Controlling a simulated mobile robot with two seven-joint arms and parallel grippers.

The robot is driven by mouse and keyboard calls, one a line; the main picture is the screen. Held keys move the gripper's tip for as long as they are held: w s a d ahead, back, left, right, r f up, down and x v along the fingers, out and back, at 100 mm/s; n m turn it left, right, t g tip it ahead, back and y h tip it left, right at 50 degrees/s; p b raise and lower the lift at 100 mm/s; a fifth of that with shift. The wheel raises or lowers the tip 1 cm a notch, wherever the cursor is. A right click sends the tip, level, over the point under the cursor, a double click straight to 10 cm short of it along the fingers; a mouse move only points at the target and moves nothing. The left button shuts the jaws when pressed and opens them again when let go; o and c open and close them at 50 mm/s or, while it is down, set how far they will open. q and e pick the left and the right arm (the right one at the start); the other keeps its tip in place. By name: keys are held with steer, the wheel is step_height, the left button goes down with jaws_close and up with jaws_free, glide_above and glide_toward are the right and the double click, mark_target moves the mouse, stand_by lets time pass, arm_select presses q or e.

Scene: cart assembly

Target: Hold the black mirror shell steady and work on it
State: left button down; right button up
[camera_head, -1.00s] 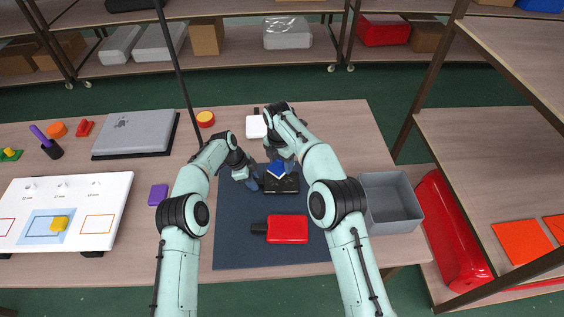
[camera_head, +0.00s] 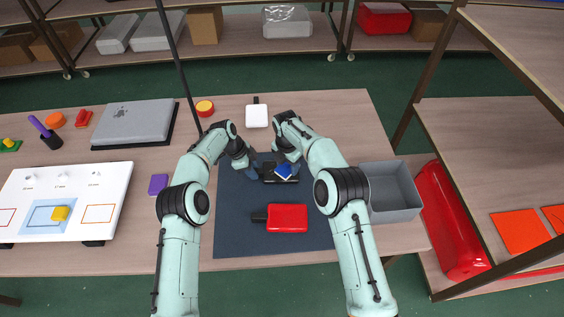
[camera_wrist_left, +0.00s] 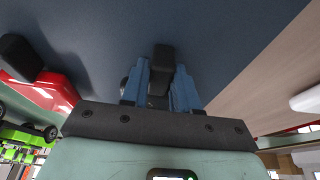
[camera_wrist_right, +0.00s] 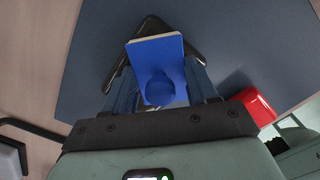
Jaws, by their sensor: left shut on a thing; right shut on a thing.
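The black mirror shell (camera_head: 269,178) lies on the dark mat, partly covered by the tools and arms. It also shows in the right wrist view (camera_wrist_right: 116,76) beneath a blue block. My left gripper (camera_wrist_left: 160,82) is shut on a narrow black part of the shell at its left side. My right gripper (camera_wrist_right: 163,92) is shut on the blue block (camera_wrist_right: 152,48), which has a round knob on top and a pale layer at its edge. In the head view the blue block (camera_head: 284,172) is over the right part of the shell. Whether its underside touches is hidden.
A red tool with a black end (camera_head: 287,218) lies on the mat (camera_head: 235,240) in front. A grey bin (camera_head: 394,191) stands to the right. A white tool (camera_head: 256,116) and a red-yellow disc (camera_head: 205,108) lie behind, a purple block (camera_head: 158,184) to the left.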

steer(key=shift+s+d+f, duration=0.1)
steer(key=shift+d, duration=0.85)
steer(key=shift+a, duration=2.2)
steer(key=shift+d+r, duration=0.15)
steer(key=shift+r, duration=4.05)
steer(key=shift+f, duration=0.2)
